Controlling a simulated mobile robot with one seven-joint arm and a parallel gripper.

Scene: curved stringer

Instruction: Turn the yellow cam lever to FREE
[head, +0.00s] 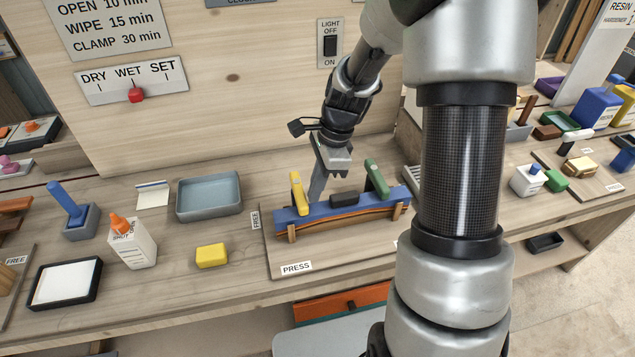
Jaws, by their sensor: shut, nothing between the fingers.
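The yellow cam lever (299,194) stands at the left end of the blue bar (325,214) of the press, tilted slightly. The press sits on a wooden board with a PRESS label (297,267) at its front edge and a FREE label (255,220) at its left edge. A green lever (377,178) stands at the bar's right end. My gripper (317,194) is shut and empty, pointing down just right of the yellow lever and behind the bar. I cannot tell whether its fingertips touch the lever.
A black block (344,199) sits on the bar between the levers. A grey tray (209,196), yellow block (212,255) and white glue bottle (133,242) stand to the left. My arm hides the bench right of the press. The wooden back panel (230,110) rises behind.

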